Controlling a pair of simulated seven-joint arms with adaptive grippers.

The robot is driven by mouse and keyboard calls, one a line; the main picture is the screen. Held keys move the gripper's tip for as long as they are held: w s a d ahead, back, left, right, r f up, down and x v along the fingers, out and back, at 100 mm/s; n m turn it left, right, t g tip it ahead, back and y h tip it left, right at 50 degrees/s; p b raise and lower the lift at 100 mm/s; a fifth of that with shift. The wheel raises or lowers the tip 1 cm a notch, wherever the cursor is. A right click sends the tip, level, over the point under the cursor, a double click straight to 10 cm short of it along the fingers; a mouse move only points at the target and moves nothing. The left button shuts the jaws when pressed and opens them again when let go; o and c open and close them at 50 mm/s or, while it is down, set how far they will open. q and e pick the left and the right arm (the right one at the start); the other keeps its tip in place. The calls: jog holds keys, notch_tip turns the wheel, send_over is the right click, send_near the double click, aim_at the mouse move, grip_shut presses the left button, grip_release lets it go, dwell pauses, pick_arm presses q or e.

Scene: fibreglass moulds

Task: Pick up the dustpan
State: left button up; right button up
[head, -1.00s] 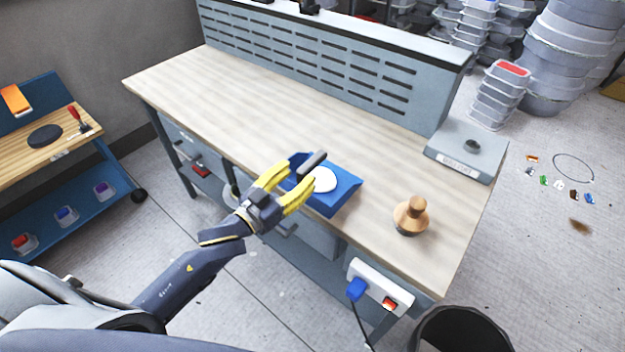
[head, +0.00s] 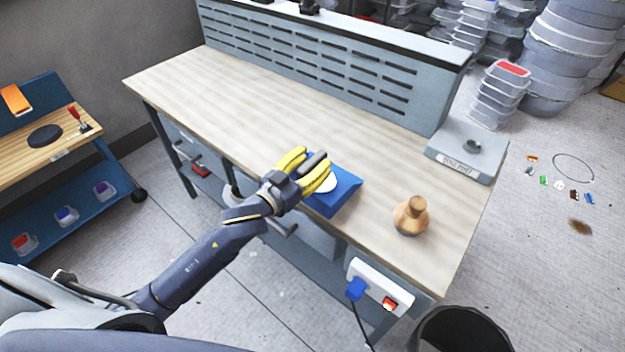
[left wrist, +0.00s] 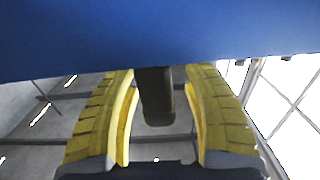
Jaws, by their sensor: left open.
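The blue dustpan (head: 346,190) lies on the workbench near its front edge, with a white round patch (head: 328,183) in it and a dark grey handle (head: 314,161). My left gripper (head: 308,168) is open, with yellow fingers on either side of the handle. In the left wrist view the blue pan (left wrist: 160,35) fills the top, and the dark handle (left wrist: 155,97) stands between the two yellow fingers (left wrist: 162,105). Some space shows beside the handle. The gripper covers part of the dustpan in the head view. My right gripper is not in view.
A wooden-handled brush or stamp (head: 411,215) stands on the workbench (head: 240,105) to the right. A grey scale-like box (head: 461,157) is at the bench's right end. A slotted panel (head: 330,70) runs along the back. The bench's left part is clear. A black bin (head: 460,330) stands in front.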

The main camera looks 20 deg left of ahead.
pick_arm(q)
grip_shut()
dwell(0.3)
dwell(0.3)
